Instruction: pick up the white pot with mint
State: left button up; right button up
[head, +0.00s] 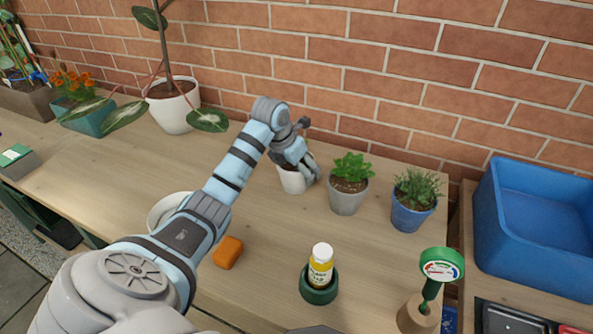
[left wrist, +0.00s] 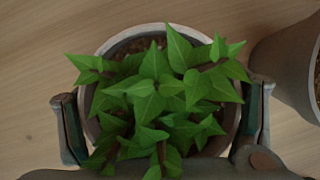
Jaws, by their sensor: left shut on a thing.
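The white pot (head: 291,182) stands near the wall, left of the grey pot. In the head view my left arm and gripper cover most of its plant. In the left wrist view its pale rim (left wrist: 97,128) surrounds pointed green leaves (left wrist: 160,95) and brown soil. My left gripper (head: 303,168) is shut on the white pot, with one finger on each side of it. I cannot tell whether the pot's base touches the table. My right gripper is not in view.
The grey pot (head: 347,201) with a leafy plant stands close on the right, then a blue pot (head: 409,216). An orange block (head: 228,252), a white bowl (head: 160,208) and a yellow bottle (head: 320,270) are nearer. A blue bin (head: 530,255) is at right. Brick wall behind.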

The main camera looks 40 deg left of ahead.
pick_arm(q)
notch_tip(320, 180, up, 13)
jog(key=p, duration=0.3)
jog(key=shift+w+f, duration=0.1)
jog(key=shift+w, duration=0.05)
notch_tip(320, 180, up, 7)
jog(key=p, duration=0.6)
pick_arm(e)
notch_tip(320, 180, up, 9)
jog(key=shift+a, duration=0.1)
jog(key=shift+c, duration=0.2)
